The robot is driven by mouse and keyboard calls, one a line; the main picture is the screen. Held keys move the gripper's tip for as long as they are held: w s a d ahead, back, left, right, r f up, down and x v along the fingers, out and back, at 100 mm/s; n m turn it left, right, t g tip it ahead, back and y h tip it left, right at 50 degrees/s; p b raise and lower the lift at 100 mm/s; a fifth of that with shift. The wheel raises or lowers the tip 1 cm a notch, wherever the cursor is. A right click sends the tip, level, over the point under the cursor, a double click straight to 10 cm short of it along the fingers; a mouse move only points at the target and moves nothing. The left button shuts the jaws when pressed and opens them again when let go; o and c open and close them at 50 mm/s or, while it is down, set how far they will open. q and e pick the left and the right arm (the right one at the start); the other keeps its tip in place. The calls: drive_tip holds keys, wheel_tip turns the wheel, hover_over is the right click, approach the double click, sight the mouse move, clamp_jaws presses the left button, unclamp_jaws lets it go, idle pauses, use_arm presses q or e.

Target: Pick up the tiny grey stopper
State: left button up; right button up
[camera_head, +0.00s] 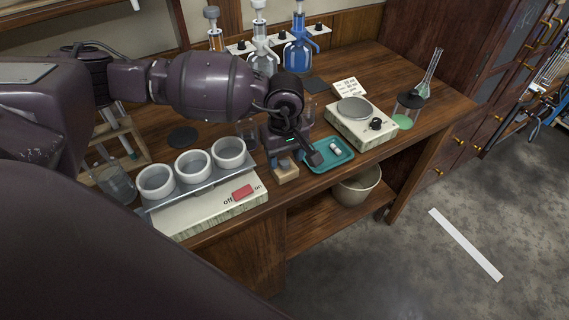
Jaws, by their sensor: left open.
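A shallow teal tray (345,158) lies near the front edge of the wooden bench. A small whitish-grey piece (336,149) lies in it; it may be the grey stopper, but it is too small to tell. My left gripper (300,162) points down between the tray's left side and a small wooden block (287,175). Its fingers are apart, with nothing seen between them. One finger is over the tray's left edge and partly hides it; the other is close to the block. I cannot tell whether they touch. My right gripper is not in view.
A heating unit with three white wells (191,164) and a red switch (243,192) stands left. A hotplate (354,108) stands behind the tray's right side, with a green-bottomed beaker (404,121) beyond. Glass bottles (299,50) line the back. A bowl (357,187) sits on the lower shelf.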

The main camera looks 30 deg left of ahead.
use_arm(q)
drive_tip(key=shift+f, duration=0.75)
clamp_jaws()
drive_tip(key=shift+r, duration=0.1)
